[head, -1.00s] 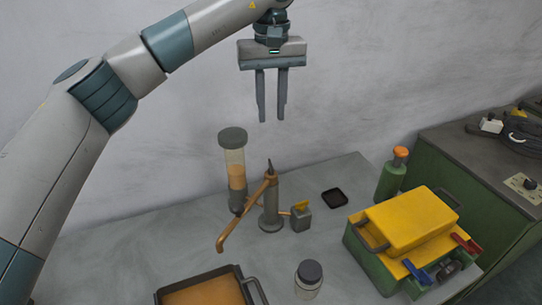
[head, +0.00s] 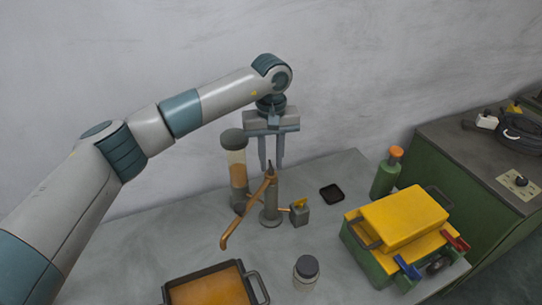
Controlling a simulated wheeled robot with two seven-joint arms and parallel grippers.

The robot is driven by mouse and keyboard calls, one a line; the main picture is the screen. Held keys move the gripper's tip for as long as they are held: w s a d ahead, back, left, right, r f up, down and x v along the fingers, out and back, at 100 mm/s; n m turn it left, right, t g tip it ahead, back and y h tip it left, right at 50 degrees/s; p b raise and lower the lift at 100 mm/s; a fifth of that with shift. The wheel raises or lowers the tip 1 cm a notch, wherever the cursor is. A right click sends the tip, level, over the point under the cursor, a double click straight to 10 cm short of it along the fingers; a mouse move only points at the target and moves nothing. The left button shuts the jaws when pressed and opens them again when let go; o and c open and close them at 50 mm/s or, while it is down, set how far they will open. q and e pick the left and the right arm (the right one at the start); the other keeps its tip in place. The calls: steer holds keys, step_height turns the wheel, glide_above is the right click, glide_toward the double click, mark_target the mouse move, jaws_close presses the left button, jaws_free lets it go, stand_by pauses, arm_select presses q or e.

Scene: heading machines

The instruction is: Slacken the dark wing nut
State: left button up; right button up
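A grey post (head: 270,205) stands on a round foot on the table, with a slanting copper-coloured bar (head: 236,224) across it. A small dark pointed piece at its top (head: 269,170) looks like the dark wing nut; its shape is too small to make out fully. My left gripper (head: 271,167) points straight down over the post top, its two fingers apart and nothing seen between them. The fingertips are about level with the dark piece in the picture; I cannot tell whether they touch it. My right gripper is out of view.
A tall canister with orange contents (head: 238,172) stands close left of the post. A grey block with a yellow top piece (head: 300,213) is close right. A lidded jar (head: 306,272), an orange-filled tray (head: 247,277) and a green-and-yellow toolbox (head: 365,262) stand nearer.

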arm_select(q)
jaws_close()
steer(key=shift+f, duration=0.1)
